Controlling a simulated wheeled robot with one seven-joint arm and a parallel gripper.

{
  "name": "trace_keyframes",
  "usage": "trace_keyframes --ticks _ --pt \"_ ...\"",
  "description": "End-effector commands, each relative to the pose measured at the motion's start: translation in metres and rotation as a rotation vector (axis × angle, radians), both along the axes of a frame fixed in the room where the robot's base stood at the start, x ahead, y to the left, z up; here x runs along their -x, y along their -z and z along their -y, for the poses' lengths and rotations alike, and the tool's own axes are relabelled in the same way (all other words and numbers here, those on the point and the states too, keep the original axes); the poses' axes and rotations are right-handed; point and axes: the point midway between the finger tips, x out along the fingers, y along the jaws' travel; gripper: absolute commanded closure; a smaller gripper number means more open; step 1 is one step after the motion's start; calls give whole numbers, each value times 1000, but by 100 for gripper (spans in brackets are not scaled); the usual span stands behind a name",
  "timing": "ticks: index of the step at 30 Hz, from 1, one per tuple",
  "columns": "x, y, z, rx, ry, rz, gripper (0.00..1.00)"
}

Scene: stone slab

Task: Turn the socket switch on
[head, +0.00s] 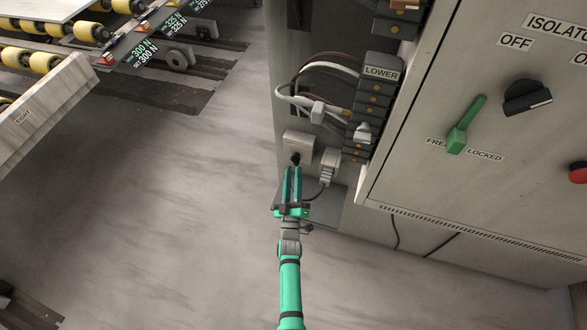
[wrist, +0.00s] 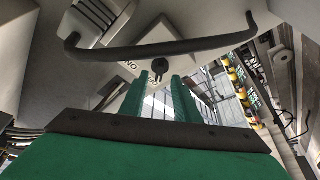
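A small pale box (head: 298,145), which looks like the socket unit, is mounted low on the grey cabinet, left of a grey plug-like fitting (head: 329,166). A small black switch knob (head: 295,158) sticks out of the box's lower face. It also shows in the wrist view (wrist: 160,67), with partly readable lettering beside it. My gripper (head: 293,170) is just in front of the knob, its two green fingers slightly apart. In the wrist view my gripper's fingertips (wrist: 163,80) lie just below the knob with a gap between them. I cannot tell whether they touch it. Nothing is held.
Cables and a stack of dark terminal blocks labelled LOWER (head: 380,73) are above and right of the box. A cabinet panel with a green lever (head: 465,125) and black rotary knob (head: 527,97) stands at the right. A dark bar (wrist: 160,48) crosses the wrist view.

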Motion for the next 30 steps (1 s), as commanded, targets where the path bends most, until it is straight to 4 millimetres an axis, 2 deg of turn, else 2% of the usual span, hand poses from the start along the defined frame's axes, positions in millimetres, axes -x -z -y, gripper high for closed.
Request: trace_keyframes --ticks 6,17,18,21,22,30 --pt "-22 -7 1 0 1 1 71" --pt "-27 -9 2 -1 0 0 71" --pt "-27 -9 2 -1 0 0 74" --pt "-27 -8 2 -1 0 0 97" --pt "-27 -9 2 -1 0 0 100" --pt "-27 -8 1 -10 0 3 100"
